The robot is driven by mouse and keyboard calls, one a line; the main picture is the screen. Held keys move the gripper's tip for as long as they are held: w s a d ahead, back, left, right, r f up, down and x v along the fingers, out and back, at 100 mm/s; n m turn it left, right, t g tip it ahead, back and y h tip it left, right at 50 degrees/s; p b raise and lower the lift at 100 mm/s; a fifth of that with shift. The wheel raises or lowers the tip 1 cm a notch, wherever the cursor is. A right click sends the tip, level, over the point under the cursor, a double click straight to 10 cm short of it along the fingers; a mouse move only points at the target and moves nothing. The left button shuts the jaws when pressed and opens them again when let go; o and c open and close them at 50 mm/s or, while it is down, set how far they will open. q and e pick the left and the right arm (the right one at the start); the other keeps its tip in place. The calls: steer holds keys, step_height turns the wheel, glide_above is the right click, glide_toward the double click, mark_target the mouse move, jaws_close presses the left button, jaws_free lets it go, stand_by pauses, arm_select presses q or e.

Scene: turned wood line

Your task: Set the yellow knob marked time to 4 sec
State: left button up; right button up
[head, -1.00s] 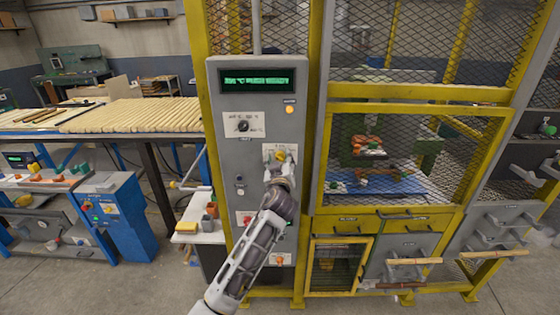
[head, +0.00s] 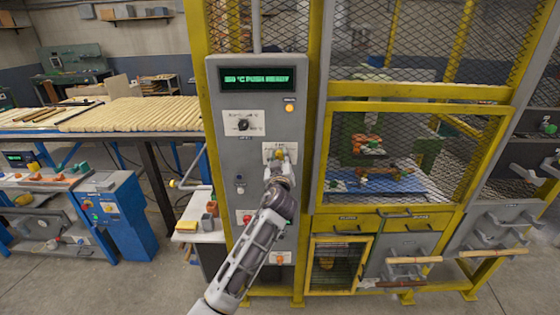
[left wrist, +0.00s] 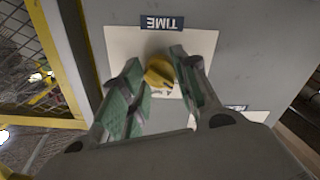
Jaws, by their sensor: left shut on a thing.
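The yellow knob (left wrist: 158,72) sits on a white plate (left wrist: 205,45) under a dark TIME label (left wrist: 162,23), which reads upside down in the left wrist view. In the head view the knob (head: 280,152) shows just above my left gripper (head: 279,160). My left gripper (left wrist: 155,85) is shut on the knob, with one green-padded finger on each side. The scale marks are mostly hidden by the fingers, so I cannot tell which value the knob points to. My right gripper is not in view.
The grey panel (head: 225,160) has a green-lit display (head: 256,79), an orange lamp (head: 289,108) and a black knob (head: 243,125) above left. A red control (head: 246,217) is lower down. A yellow mesh cage (head: 410,110) stands right; a blue machine (head: 125,215) stands left.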

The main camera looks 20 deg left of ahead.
arm_select(q)
steer(key=shift+m, duration=0.9)
steer(key=shift+m+b, duration=0.3)
steer(key=shift+m, duration=0.6)
steer(key=m, duration=0.4)
steer(key=shift+m, duration=1.9)
steer(key=o, duration=1)
steer(key=shift+o, duration=0.2)
